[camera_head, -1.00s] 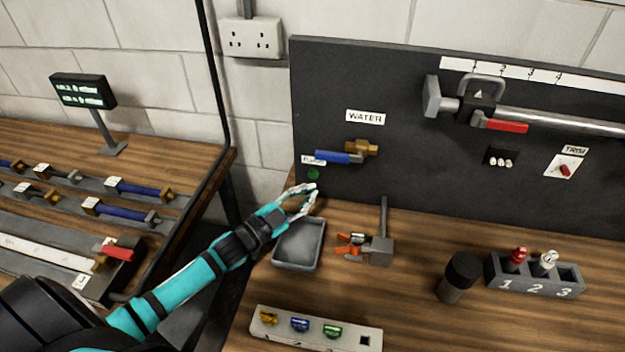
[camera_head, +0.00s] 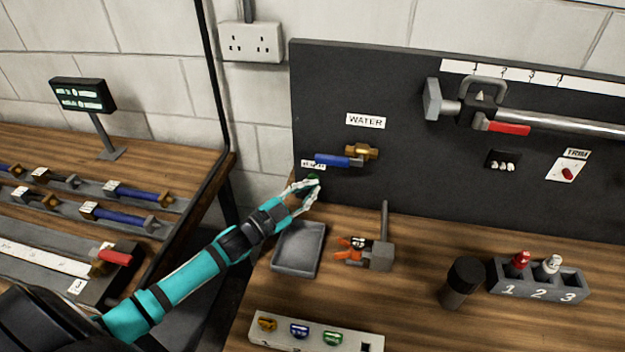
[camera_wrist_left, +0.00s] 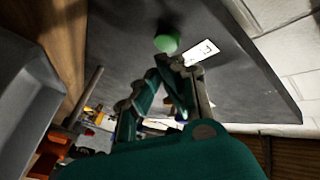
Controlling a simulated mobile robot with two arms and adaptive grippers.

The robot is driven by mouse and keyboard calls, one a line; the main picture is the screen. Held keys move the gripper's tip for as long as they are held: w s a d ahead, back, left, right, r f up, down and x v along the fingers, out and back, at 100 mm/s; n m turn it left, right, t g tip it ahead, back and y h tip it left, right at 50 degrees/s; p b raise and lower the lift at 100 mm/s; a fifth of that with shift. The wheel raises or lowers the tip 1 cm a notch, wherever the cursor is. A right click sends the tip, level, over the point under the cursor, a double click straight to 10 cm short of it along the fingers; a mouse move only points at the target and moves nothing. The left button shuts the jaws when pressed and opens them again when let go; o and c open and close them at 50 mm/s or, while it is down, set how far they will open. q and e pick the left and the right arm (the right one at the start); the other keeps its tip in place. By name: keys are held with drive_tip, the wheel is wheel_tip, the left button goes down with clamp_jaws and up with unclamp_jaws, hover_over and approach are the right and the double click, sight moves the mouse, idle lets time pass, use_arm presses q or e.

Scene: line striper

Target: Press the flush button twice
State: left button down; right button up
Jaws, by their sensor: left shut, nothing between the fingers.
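The green flush button (camera_head: 313,178) sits low on the left side of the black panel, under a small white label that is partly hidden. In the left wrist view the green button (camera_wrist_left: 166,43) shows just beyond my fingertips, with its white label (camera_wrist_left: 200,52) beside it. My left gripper (camera_head: 314,186) is shut and empty, with its tips at the button. The wrist view shows the fingertips (camera_wrist_left: 170,62) close together just short of the button; I cannot tell whether they touch it. My right gripper is not in view.
A blue-handled water valve (camera_head: 340,160) sticks out of the panel just above the button. A grey tray (camera_head: 299,248) lies below my left wrist. A grey hammer-like tool (camera_head: 381,255) and orange item (camera_head: 352,243) lie right of it. A marker rack (camera_head: 540,284) stands further right.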

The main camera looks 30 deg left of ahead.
use_arm(q)
drive_tip(key=shift+w, duration=0.1)
idle(0.7)
drive_tip(key=shift+w+a, duration=0.15)
drive_tip(key=shift+w, duration=0.2)
drive_tip(key=shift+w+a+b, duration=0.1)
drive_tip(key=shift+w+b, duration=0.2)
drive_tip(key=shift+w, duration=0.1)
idle(0.6)
drive_tip(key=shift+s, duration=0.15)
drive_tip(key=shift+s+d+p, duration=0.25)
drive_tip(key=shift+s+p, duration=0.25)
drive_tip(key=shift+s, duration=0.2)
drive_tip(key=shift+s+d+p, duration=0.15)
drive_tip(key=shift+s+p, duration=0.25)
drive_tip(key=shift+s, duration=0.1)
drive_tip(key=shift+s+d+p, duration=0.25)
drive_tip(key=shift+s+p, duration=0.15)
drive_tip(key=shift+s, duration=0.55)
drive_tip(key=shift+s+d+p, duration=0.25)
drive_tip(key=shift+s+p, duration=0.15)
drive_tip(key=shift+s, duration=0.55)
